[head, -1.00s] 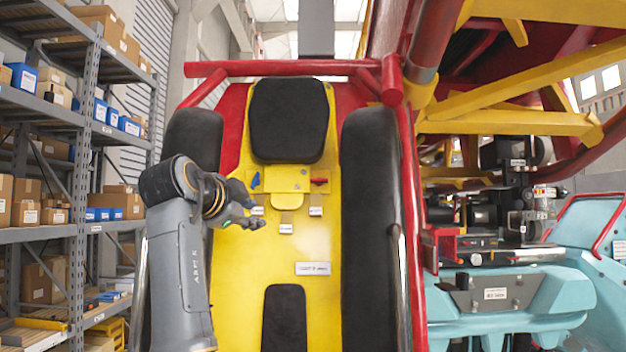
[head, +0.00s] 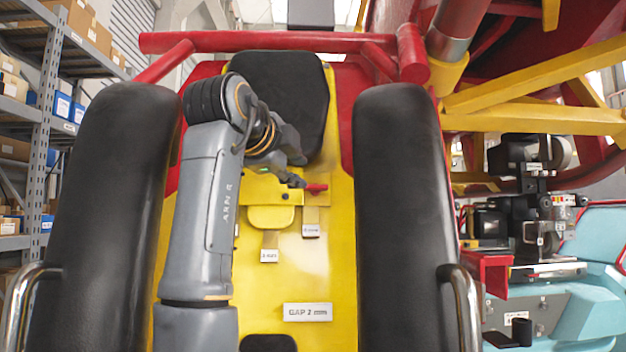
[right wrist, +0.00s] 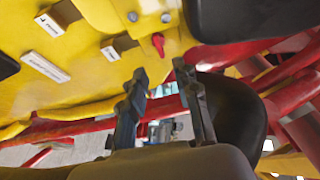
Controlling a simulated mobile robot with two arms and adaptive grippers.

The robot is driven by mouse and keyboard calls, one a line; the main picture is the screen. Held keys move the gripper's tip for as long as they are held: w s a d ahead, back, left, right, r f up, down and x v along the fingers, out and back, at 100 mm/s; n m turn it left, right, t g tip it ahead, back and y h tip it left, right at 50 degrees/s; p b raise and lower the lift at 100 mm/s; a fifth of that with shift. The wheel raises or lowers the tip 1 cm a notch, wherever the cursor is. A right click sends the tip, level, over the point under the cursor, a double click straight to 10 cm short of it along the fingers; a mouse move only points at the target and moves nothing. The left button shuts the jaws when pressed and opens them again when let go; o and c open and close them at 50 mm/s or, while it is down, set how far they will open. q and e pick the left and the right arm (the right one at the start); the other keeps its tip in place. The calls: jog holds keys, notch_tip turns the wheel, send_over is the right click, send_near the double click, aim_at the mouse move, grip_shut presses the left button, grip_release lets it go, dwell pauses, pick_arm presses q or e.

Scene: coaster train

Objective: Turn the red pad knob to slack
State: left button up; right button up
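The red pad knob (head: 316,187) sits on the yellow panel (head: 320,250) just below the black headrest. It points sideways to the right in the head view. The knob also shows in the right wrist view (right wrist: 158,42), just beyond my fingertips. My right gripper (head: 297,180) is at the left end of the knob in the head view. In the right wrist view my right gripper (right wrist: 160,73) has its fingers apart with nothing between them. I cannot tell whether a fingertip touches the knob. My left gripper is out of view.
Small tags (head: 269,256) and (head: 311,230) hang below the knob, above a plate (head: 307,312) reading "GAP 2 mm". Black padded bolsters (head: 400,220) flank the panel. A red bar (head: 260,41) crosses above. Shelving (head: 40,150) stands left, turquoise machinery (head: 560,305) right.

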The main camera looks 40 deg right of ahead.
aim_at(314, 186)
jog(key=p+x, duration=0.2)
jog(key=x, duration=0.7)
jog(key=shift+w+p, duration=0.15)
jog(key=shift+p, duration=0.25)
jog(key=shift+w+d, duration=0.1)
jog(key=shift+d, duration=0.2)
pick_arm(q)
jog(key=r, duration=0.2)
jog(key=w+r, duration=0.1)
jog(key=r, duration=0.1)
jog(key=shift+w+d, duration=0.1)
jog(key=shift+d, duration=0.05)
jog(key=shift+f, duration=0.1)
pick_arm(e)
jog(key=shift+f, duration=0.1)
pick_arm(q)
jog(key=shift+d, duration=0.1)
pick_arm(e)
jog(key=shift+w, duration=0.1)
grip_shut()
